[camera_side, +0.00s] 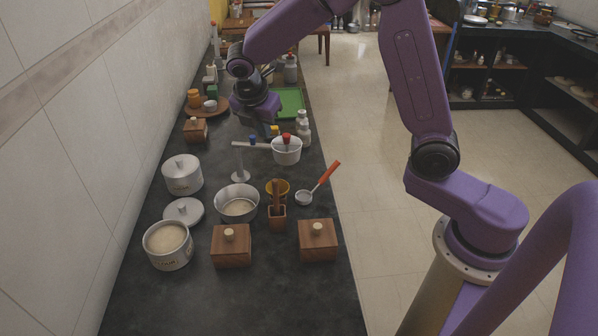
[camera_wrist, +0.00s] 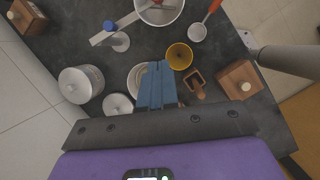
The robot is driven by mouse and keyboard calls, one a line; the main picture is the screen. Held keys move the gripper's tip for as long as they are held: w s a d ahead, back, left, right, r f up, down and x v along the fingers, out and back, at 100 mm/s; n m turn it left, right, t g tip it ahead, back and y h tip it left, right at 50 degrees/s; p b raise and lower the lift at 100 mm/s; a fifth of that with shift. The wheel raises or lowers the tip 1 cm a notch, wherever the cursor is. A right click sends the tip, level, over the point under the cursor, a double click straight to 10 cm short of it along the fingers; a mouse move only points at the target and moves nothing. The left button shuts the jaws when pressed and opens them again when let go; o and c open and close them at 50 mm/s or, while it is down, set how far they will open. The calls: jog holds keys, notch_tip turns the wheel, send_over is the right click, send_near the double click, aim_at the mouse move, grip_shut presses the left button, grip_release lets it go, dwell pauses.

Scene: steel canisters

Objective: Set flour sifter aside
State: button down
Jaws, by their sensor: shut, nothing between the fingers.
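The flour sifter seems to be the round, shallow metal pan (camera_side: 238,212) with pale contents, in the middle of the counter in the side view. In the wrist view the same pan (camera_wrist: 134,77) is partly hidden behind my fingers. My gripper (camera_side: 272,127) is above the counter, farther back than the pan, near the white pot. In the wrist view its blue fingers (camera_wrist: 155,66) are together and empty. An open steel canister (camera_side: 168,252) with pale flour-like contents stands at the front left, its lid (camera_side: 184,211) on the counter behind it.
Around the pan stand a closed canister (camera_side: 182,176), a metal stand with an arm (camera_side: 240,165), a white pot (camera_side: 286,153), a yellow cup (camera_side: 284,187), a wooden holder (camera_side: 277,220), a red-handled ladle (camera_side: 325,175) and two wooden boxes (camera_side: 231,252). The counter's front is clear.

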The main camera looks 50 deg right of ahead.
jog(key=s+r+m+y, duration=0.1)
jog(key=s+m, duration=0.3)
jog(key=s, duration=1.1)
jog(key=s+m+g+y, duration=0.1)
jog(key=s+m+y, duration=0.2)
jog(key=s, duration=1.3)
jog(key=shift+s+r+m+g, duration=0.3)
jog(key=shift+r+m, duration=0.05)
jog(key=shift+m, duration=0.35)
jog(key=c, duration=1.5)
grip_release()
jog(key=shift+s+d, duration=0.1)
jog(key=shift+s, duration=0.2)
jog(key=o, duration=0.4)
jog(key=shift+w+r, duration=0.1)
jog(key=shift+w, duration=0.05)
jog(key=shift+o, duration=0.2)
jog(key=w+a+r, duration=0.4)
jog(key=w+a, duration=0.1)
jog(key=w, duration=0.5)
jog(key=r+n, duration=0.1)
jog(key=n, duration=0.2)
send_over(252, 136)
notch_tip(252, 136, down, 16)
jog(key=shift+s+f, duration=0.1)
